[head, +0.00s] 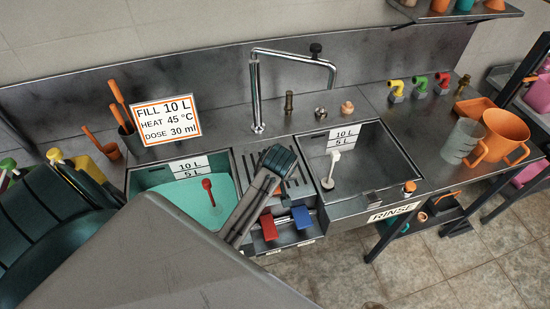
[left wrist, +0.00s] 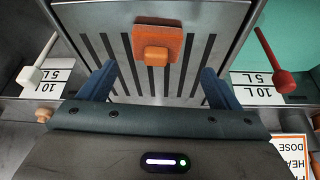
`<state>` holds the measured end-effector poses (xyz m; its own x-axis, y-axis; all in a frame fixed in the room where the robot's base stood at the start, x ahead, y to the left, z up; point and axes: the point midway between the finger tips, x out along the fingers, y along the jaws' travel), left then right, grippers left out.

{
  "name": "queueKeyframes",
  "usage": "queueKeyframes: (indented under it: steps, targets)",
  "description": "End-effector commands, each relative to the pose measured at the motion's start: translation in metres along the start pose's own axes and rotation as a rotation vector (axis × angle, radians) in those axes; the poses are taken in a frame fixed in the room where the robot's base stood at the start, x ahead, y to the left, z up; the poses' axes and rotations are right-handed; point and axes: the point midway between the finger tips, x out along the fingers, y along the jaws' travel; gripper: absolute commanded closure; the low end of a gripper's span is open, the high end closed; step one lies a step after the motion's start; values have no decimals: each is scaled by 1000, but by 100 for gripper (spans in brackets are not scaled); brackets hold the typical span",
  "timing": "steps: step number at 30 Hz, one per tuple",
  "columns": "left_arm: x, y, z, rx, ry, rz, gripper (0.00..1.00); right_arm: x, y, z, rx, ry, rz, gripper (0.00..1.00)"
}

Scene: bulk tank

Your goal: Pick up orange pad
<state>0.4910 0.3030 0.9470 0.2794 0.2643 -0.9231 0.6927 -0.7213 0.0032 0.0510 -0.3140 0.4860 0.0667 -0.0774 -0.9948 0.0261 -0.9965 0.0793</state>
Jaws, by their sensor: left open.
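The orange pad (left wrist: 157,62), a flat square with a small block grip on its face, lies on the slotted metal drainboard (left wrist: 122,88) in the left wrist view. My left gripper (left wrist: 160,86) is open, its two blue fingers apart, with the pad seen between and beyond the fingertips. I see no contact between fingers and pad. My right gripper is in neither view.
The left basin (head: 136,182) holds teal liquid and a red-knobbed plug; the right basin (head: 398,165) has a white one. A red pad (head: 268,228) and a blue pad (head: 301,217) sit in front of the strip. A tall faucet (head: 256,95) stands behind.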

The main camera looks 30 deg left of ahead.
Motion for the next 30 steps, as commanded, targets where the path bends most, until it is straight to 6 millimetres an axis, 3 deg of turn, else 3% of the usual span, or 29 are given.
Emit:
queueKeyframes:
  steps: [2,10,14,21,28,30]
  targets:
    - [4,0,0,0,-2,-2,15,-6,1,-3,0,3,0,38]
    - [39,2,1,1,-1,-2,15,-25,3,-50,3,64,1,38]
    - [49,2,2,0,0,-1,15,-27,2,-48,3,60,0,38]
    - [52,2,2,0,0,0,15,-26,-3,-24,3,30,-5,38]
    - [51,3,2,0,0,0,61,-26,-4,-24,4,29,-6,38]
    - [51,3,2,0,0,1,64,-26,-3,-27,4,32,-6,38]
